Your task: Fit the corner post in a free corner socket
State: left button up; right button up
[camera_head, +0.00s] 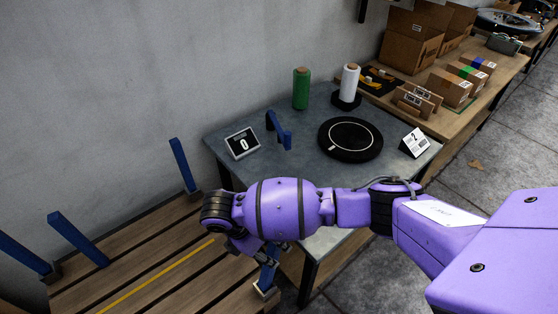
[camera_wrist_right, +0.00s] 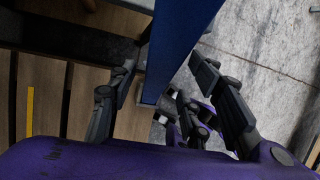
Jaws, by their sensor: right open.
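My right gripper (camera_head: 255,255) is open over the near right corner of the slatted wooden pallet (camera_head: 150,255). A blue post (camera_head: 266,274) stands at that corner, partly hidden by the gripper. In the right wrist view the blue post (camera_wrist_right: 180,40) runs between the spread fingers of the gripper (camera_wrist_right: 168,88), with a gap on at least the right side. I cannot tell which sockets are free. My left gripper is out of view.
A grey table (camera_head: 312,115) behind the pallet holds a blue angled piece (camera_head: 279,130), a display (camera_head: 242,144), a black round turntable (camera_head: 350,139), a green roll (camera_head: 301,88) and a white roll (camera_head: 349,83). A wooden bench (camera_head: 460,115) with boxes stands beyond.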

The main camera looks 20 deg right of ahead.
aim_at(271, 248)
jog(key=shift+x, duration=1.95)
grip_shut()
